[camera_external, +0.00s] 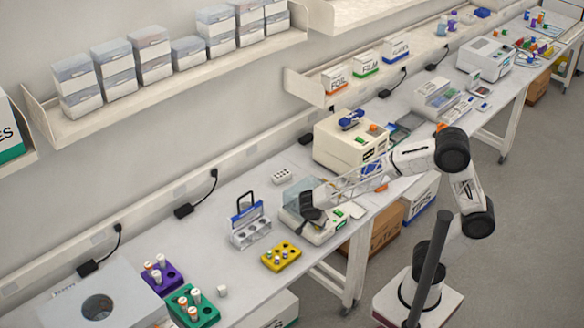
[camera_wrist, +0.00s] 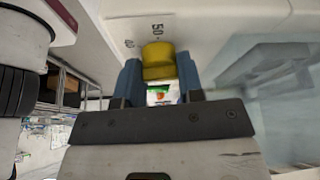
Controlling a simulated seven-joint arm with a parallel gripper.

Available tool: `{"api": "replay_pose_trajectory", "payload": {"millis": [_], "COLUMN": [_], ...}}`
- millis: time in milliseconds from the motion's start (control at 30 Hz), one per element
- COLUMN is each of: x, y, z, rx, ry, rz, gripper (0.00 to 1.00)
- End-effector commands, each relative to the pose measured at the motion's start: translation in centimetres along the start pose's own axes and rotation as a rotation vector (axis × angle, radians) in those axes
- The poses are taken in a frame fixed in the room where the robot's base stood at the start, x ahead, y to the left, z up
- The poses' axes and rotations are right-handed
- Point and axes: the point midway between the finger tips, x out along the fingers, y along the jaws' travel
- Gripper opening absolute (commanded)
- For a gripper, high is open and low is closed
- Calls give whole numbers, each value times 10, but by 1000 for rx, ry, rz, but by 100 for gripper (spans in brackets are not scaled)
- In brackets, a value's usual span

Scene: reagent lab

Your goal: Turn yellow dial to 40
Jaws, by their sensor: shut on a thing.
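The yellow dial (camera_wrist: 158,52) shows at the upper middle of the wrist view, on a pale device face (camera_wrist: 200,28). A printed "50" stands just above it, with another mark to the left that is too small to read surely. My gripper (camera_wrist: 160,72) is shut on the dial, with one blue-grey finger on each side. In the external view my arm reaches to a small white device (camera_external: 325,236) with a clear lid on the bench. The dial and its exact setting cannot be made out in that view.
A clear panel (camera_wrist: 285,70) is close on the right in the wrist view. On the bench, a yellow rack (camera_external: 281,257) and a blue-and-white carrier (camera_external: 250,228) stand left of the device. A larger beige machine (camera_external: 340,145) stands behind it.

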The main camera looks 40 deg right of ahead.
Motion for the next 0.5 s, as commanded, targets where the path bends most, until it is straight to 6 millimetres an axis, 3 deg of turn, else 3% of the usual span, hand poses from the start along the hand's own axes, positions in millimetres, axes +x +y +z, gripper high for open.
{"api": "replay_pose_trajectory", "payload": {"millis": [500], "x": [0], "y": [-2], "z": [0], "rx": [331], "ry": [0], "rz": [137], "gripper": [11]}}
